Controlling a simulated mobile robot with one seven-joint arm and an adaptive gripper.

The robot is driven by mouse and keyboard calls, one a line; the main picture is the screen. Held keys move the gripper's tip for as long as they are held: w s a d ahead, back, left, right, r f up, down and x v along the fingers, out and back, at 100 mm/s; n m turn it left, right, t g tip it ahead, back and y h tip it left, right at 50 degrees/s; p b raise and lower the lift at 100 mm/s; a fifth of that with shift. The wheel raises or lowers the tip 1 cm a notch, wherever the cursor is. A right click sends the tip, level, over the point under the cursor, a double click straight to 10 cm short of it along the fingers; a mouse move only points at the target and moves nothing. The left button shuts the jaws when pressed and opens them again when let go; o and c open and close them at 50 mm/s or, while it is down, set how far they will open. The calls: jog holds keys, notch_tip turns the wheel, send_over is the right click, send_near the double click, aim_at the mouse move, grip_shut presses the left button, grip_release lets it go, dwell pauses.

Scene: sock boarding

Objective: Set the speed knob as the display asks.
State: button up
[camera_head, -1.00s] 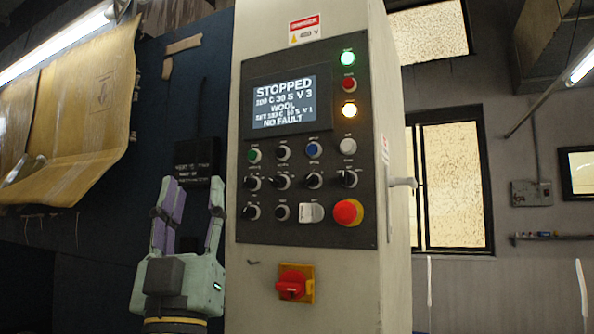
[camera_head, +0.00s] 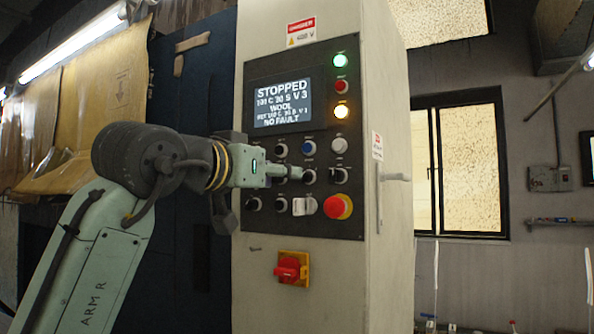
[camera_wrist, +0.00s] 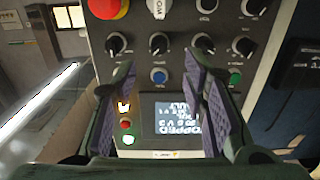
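The control panel's display (camera_head: 282,102) reads STOPPED, a line ending in V 3, WOOL, a smaller line that seems to end in V 1, and NO FAULT. The small digits are blurred. Black knobs sit below it, including one in the middle row at right (camera_head: 339,175); labels are too small to show which sets speed. My gripper (camera_head: 292,172) is in front of the middle row and hides its left knobs. In the wrist view, the panel is upside down and the two fingers of my gripper (camera_wrist: 165,58) stand apart, with a knob (camera_wrist: 159,42) and blue button (camera_wrist: 158,75) between them. Contact is unclear.
A red emergency stop (camera_head: 338,206) and a white switch (camera_head: 303,206) sit just below the middle row. A red rotary switch (camera_head: 291,268) is lower on the cabinet, and a handle (camera_head: 395,177) juts from its right side. Green, red and amber lamps line the display's right.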

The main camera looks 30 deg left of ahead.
aim_at(304, 176)
jog(key=w+p, duration=0.2)
jog(key=w, duration=0.6)
jog(key=shift+a, duration=0.2)
grip_shut()
